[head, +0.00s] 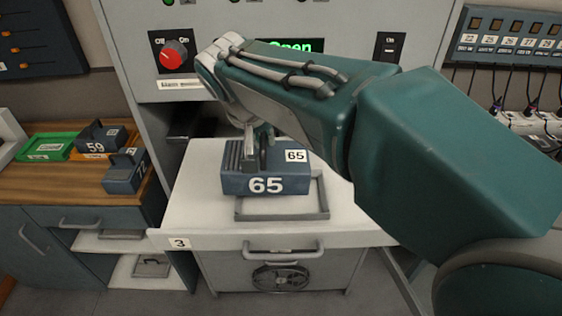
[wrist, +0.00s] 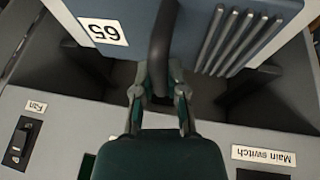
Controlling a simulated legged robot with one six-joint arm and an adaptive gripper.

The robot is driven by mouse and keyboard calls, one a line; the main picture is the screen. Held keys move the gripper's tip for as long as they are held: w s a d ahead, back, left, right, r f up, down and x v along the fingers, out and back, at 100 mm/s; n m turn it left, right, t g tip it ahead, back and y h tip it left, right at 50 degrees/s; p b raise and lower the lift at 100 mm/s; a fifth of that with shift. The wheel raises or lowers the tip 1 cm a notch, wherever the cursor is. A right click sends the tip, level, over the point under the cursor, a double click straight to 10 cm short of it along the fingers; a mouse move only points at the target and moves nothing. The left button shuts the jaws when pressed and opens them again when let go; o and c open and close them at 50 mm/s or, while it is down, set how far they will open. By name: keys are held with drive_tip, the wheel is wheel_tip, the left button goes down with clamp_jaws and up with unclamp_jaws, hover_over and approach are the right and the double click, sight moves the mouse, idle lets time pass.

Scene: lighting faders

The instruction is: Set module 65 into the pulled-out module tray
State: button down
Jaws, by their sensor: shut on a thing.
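Module 65 (head: 265,186) is a blue-grey box with white "65" labels and a ribbed top. It is over the pulled-out module tray (head: 190,212), a white surface marked 3. A raised grey rectangular frame (head: 318,212) on the tray shows at the module's front and right. My gripper (head: 258,140) is shut on the module's handle, above the tray. In the wrist view the gripper (wrist: 160,88) holds the dark handle (wrist: 163,45) of the module. I cannot tell whether the module touches the tray; its underside is hidden.
The cabinet front has a red Off/On knob (head: 173,56), a green "Open" display (head: 291,46) and a switch (head: 388,46). At left, a wooden counter (head: 75,182) holds module 59 (head: 97,146), another dark module (head: 126,172) and a green tray (head: 46,147). Cabled sockets hang at right.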

sight(274, 151)
drive_tip(key=f, duration=0.1)
drive_tip(key=d+f, duration=0.1)
drive_tip(key=f, duration=0.1)
drive_tip(key=shift+w+d, duration=0.35)
drive_tip(key=shift+d, duration=0.05)
drive_tip(key=f, duration=0.1)
drive_tip(key=d+f, duration=0.1)
drive_tip(key=f, duration=0.1)
drive_tip(key=shift+d+f, duration=0.1)
drive_tip(key=shift+d, duration=0.05)
drive_tip(key=shift+w+f, duration=0.1)
drive_tip(key=shift+f, duration=0.25)
drive_tip(key=shift+a, duration=0.2)
drive_tip(key=c, duration=0.7)
unclamp_jaws()
